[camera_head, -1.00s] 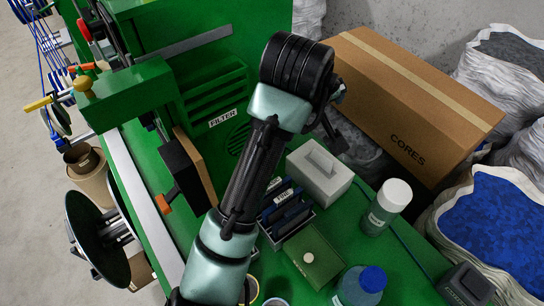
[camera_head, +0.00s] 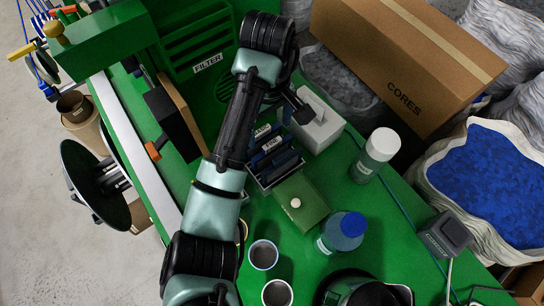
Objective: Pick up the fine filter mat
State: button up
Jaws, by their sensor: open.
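A small rack (camera_head: 262,184) on the green bench holds several dark blue mats in a row. The labels are tiny; the label on one mat (camera_head: 272,146) seems to read FINE, but I cannot be sure. My gripper (camera_head: 298,112) is open, behind the rack and beside the white box. The arm hides part of the gripper and the left side of the rack. I cannot see anything between the fingers.
A white box (camera_head: 321,130) with a handle stands right of the rack. A green box (camera_head: 300,200) with a knob is in front. A white-capped bottle (camera_head: 374,155), a blue-capped jar (camera_head: 342,232) and two cups (camera_head: 263,254) stand nearby. A green FILTER housing (camera_head: 205,40) rises behind.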

aim_at(272, 143)
jog(key=f, duration=0.1)
jog(key=f+b, duration=0.2)
jog(key=shift+s+d+f, duration=0.1)
jog(key=shift+d, duration=0.2)
jog(key=shift+f+p, duration=0.4)
jog(key=shift+f, duration=0.55)
grip_shut()
